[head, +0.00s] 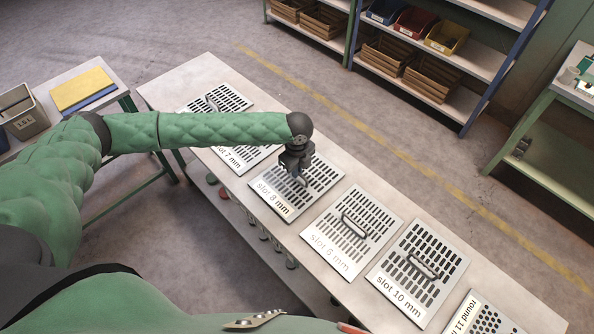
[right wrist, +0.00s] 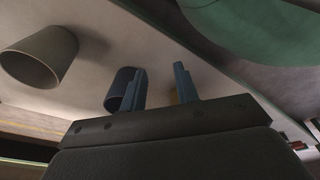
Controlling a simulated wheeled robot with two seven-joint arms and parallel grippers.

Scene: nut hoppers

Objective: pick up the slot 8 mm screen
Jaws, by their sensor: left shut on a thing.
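The slot 8 mm screen (head: 322,178) is a pale grey plate with dark slots and its label along the near edge. It lies on the long table, as far as I can tell flat on the top, between the slot 7 mm screen (head: 232,157) and the slot 6 mm screen (head: 352,246). My left gripper (head: 299,180) is over its middle, pointing down and shut on its handle, which the gripper mostly hides. My right gripper (right wrist: 161,88) shows in the right wrist view with its two blue fingers apart and nothing seen between them.
The slot 10 mm screen (head: 401,291) and a round-hole screen (head: 474,322) lie further right on the table (head: 430,218). Shelves with bins (head: 446,36) stand behind. In the right wrist view, a grey tube (right wrist: 40,57) and a dark blue tube (right wrist: 119,90) hang near my right fingers.

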